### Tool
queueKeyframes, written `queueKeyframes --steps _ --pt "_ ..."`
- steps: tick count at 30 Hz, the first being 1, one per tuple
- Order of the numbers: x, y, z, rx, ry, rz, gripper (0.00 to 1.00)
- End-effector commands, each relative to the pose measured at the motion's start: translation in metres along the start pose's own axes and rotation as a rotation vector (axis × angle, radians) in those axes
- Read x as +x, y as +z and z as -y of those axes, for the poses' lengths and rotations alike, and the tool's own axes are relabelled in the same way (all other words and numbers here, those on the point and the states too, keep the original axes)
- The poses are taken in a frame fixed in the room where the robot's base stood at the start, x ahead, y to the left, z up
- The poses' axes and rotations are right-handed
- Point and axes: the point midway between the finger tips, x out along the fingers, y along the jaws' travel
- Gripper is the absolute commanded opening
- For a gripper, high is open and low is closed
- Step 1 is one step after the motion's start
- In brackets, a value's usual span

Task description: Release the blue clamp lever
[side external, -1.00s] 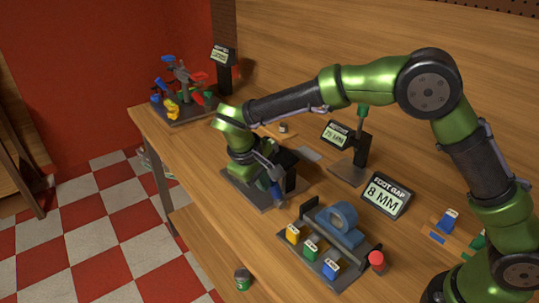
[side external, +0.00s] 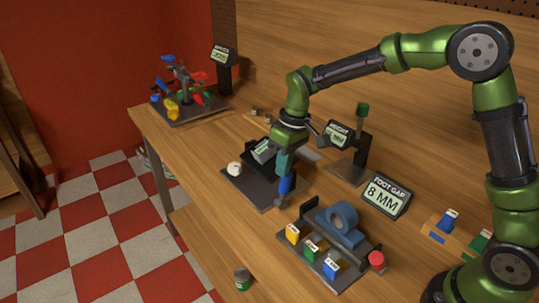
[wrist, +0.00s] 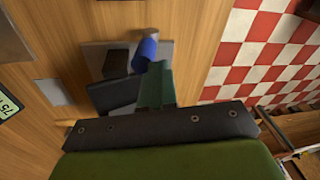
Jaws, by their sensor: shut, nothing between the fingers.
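The blue clamp lever (side external: 285,186) shows as a blue handle at the front right of a dark base plate (side external: 240,186). In the wrist view the blue lever (wrist: 146,52) is a short blue cylinder just beyond the fingertips. My gripper (side external: 284,168) points down over the lever, its teal fingers closed together and empty. The fingers (wrist: 157,84) also show in the wrist view, close to the lever; I cannot tell whether they touch it. The lever's pivot is hidden.
A dark box with a grey display (side external: 264,151) and a white ball (side external: 235,169) sit on the plate. The foot gap sign (side external: 386,195) and height stand (side external: 346,170) are to the right.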

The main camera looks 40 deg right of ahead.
Motion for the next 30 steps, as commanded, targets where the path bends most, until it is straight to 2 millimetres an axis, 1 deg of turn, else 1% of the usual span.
queueKeyframes --steps 1,8,18,30 --pt "0.0 0.002 -0.009 0.012 -0.036 -0.008 0.0" --pt "0.0 0.007 -0.026 0.02 -0.181 -0.04 0.0" --pt "0.002 0.01 -0.037 0.014 -0.175 -0.037 0.0" --pt "0.002 0.01 -0.039 0.014 -0.172 -0.036 0.0"
